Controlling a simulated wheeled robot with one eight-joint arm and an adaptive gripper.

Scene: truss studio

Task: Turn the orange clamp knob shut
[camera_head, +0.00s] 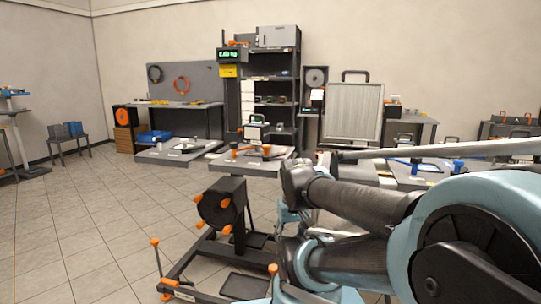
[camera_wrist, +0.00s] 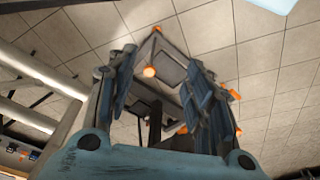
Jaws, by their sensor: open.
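Several orange knobs are in view, and I cannot tell which is the clamp knob. Another orange piece (camera_wrist: 235,94) shows beside the right finger. In the head view my arm mostly hides the gripper.
The stand's low base has upright orange-topped posts (camera_head: 155,242) and a dark floor plate (camera_head: 245,286). A grey table (camera_head: 245,165) with small parts stands behind the stand. A workbench and shelf rack (camera_head: 273,95) line the back. Tiled floor (camera_head: 95,225) at left is clear.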

